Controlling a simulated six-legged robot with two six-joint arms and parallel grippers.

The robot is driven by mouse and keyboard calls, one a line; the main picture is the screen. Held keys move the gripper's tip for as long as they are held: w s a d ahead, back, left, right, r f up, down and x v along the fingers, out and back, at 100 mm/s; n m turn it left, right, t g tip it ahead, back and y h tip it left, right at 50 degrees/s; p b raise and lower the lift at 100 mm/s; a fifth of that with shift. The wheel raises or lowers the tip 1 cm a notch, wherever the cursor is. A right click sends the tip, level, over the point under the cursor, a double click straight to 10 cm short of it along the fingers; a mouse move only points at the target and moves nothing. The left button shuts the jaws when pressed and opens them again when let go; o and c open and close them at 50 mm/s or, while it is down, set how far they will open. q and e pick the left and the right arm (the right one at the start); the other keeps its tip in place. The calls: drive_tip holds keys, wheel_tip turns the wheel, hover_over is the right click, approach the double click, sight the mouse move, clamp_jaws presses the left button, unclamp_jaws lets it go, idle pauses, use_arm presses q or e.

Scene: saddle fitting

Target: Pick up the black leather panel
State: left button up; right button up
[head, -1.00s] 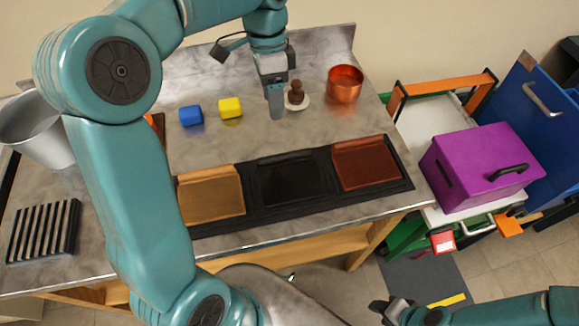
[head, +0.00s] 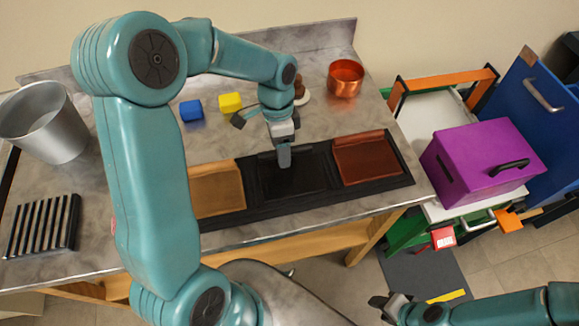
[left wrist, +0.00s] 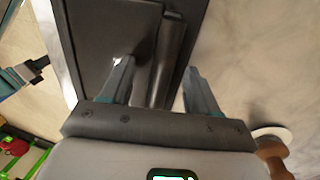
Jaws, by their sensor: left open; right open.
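The black leather panel (head: 295,181) lies in the middle of a dark tray (head: 327,198), between a tan panel (head: 218,190) and a reddish-brown panel (head: 366,160). My left gripper (head: 284,158) is over the panel's far edge. In the left wrist view the black panel (left wrist: 105,40) has a raised roll (left wrist: 170,55) along one edge. The open, empty fingers of my left gripper (left wrist: 155,85) appear on either side of that roll; contact cannot be told. My right gripper (head: 388,308) is at the lower right, away from the table, open.
Blue (head: 191,110) and yellow (head: 230,103) blocks, a copper pot (head: 345,78) and a brown knobbed thing (head: 300,90) stand behind the tray. A metal bucket (head: 45,125) and a slatted rack (head: 42,226) are left. A purple box (head: 480,165) is right of the table.

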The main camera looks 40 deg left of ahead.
use_arm(q)
drive_tip(key=shift+s, duration=0.1)
drive_tip(key=shift+c, duration=0.2)
drive_tip(key=shift+f, duration=0.15)
clamp_jaws()
